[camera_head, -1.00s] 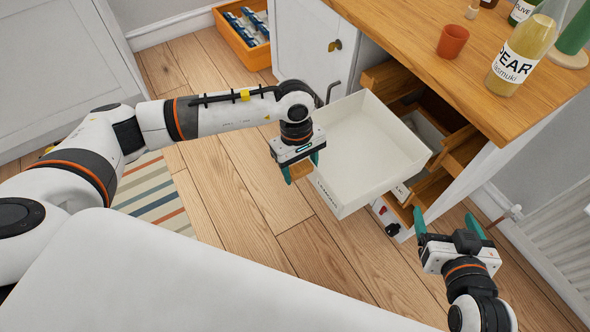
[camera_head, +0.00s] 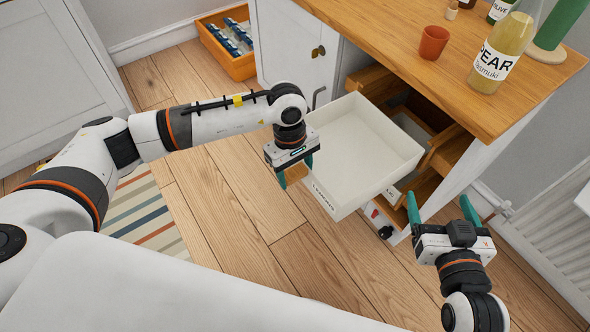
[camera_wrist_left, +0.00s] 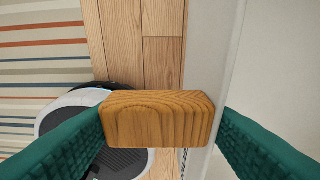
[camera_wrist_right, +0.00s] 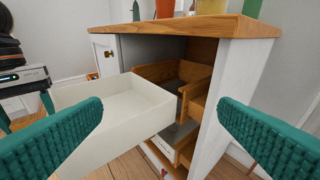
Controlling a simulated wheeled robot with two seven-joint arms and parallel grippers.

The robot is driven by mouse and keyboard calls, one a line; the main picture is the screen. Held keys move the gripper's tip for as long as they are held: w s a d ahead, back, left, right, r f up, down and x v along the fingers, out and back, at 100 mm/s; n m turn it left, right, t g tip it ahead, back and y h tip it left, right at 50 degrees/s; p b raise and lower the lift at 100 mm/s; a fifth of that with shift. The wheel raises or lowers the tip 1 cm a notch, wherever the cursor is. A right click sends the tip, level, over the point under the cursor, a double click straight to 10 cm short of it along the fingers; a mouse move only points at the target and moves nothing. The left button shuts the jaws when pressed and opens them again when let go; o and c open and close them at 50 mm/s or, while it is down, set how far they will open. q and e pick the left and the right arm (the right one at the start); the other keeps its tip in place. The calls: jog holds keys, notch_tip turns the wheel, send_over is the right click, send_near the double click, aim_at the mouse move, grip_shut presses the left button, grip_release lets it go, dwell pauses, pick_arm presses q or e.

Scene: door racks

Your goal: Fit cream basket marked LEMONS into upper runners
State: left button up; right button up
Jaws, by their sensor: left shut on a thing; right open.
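The cream basket (camera_head: 352,150) is empty and stands out in front of the open cabinet, its far end close to the wooden upper runners (camera_head: 445,145). My left gripper (camera_head: 294,172) is shut on the basket's wooden handle (camera_wrist_left: 158,118), with a green finger on each side. My right gripper (camera_head: 440,208) is open and empty, to the right of the basket. The right wrist view shows the basket (camera_wrist_right: 110,115) and the wooden runners (camera_wrist_right: 190,85) between its fingers.
The wooden worktop (camera_head: 410,55) carries an orange cup (camera_head: 433,42), a PEAR bottle (camera_head: 500,55) and other bottles. Lower compartments below the basket hold other things. An orange crate (camera_head: 228,45) stands on the floor behind. A white radiator (camera_head: 555,225) is at the right.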

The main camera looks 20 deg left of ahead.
jog(key=shift+r, duration=0.1)
jog(key=shift+w+a+r+t, duration=0.2)
jog(key=shift+r+t, duration=0.3)
jog(key=shift+r, duration=0.1)
dwell(0.7)
jog(key=shift+w+a+r+t+y+b, duration=0.1)
jog(key=shift+w+r+t+y+b, duration=0.15)
jog(key=shift+r, duration=0.2)
jog(key=shift+a+r+t+y+b, duration=0.1)
jog(key=shift+r+t, duration=0.25)
jog(key=shift+r, duration=0.05)
jog(key=shift+s+f, duration=0.1)
jog(key=shift+f, duration=0.1)
jog(key=shift+r, duration=0.1)
jog(key=shift+a+r+t, duration=0.1)
jog(key=shift+r+t, duration=0.3)
jog(key=shift+r, duration=0.35)
